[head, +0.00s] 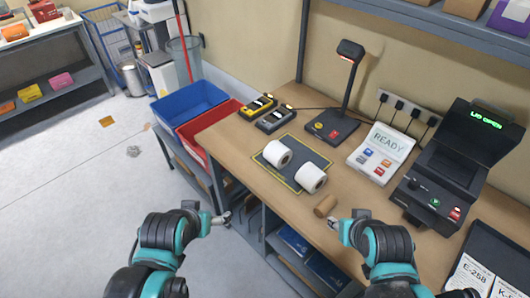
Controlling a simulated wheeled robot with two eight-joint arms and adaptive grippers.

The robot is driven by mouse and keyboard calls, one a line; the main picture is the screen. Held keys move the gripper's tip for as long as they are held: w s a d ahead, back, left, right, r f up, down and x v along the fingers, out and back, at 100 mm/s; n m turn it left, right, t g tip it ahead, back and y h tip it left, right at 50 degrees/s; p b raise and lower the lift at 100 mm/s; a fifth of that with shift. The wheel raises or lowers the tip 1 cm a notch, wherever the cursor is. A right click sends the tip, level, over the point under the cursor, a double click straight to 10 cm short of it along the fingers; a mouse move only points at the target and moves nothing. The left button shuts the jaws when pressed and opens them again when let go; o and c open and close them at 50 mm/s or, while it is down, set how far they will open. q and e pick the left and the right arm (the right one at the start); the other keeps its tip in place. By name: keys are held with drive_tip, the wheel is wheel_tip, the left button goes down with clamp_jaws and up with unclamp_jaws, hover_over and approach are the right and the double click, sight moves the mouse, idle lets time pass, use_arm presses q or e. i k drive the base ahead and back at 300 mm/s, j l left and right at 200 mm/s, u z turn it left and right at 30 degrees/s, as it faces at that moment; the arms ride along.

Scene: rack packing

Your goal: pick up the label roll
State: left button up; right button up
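Two white label rolls lie on their sides on a dark mat (262,160) with a yellow border on the wooden bench; one roll (277,153) is farther back and the other roll (311,178) is nearer on the right. A brown cylinder (325,205), like a bare cardboard core, lies on the bench just in front of the mat. My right gripper (334,224) is close in front of this cylinder; I cannot tell whether they touch. My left gripper (226,217) is off the bench's front left edge, apart from the rolls. Both grippers' fingers are too small to read.
Two handheld devices (266,112) lie behind the mat. Blue (190,102) and red bins (208,128) adjoin the bench's left end.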

sight(277, 153)
drive_tip(key=i+j, duration=0.1)
drive_tip(key=j, duration=0.25)
drive_tip(key=i+j, duration=0.1)
drive_tip(key=j, duration=0.55)
drive_tip(key=z, duration=0.45)
drive_tip(key=j+z, duration=0.15)
drive_tip(key=z, duration=0.35)
drive_tip(key=j+z, duration=0.1)
drive_tip(key=z, duration=0.35)
drive_tip(key=j+z, duration=0.15)
drive_tip(key=z, duration=0.3)
drive_tip(key=i, duration=0.05)
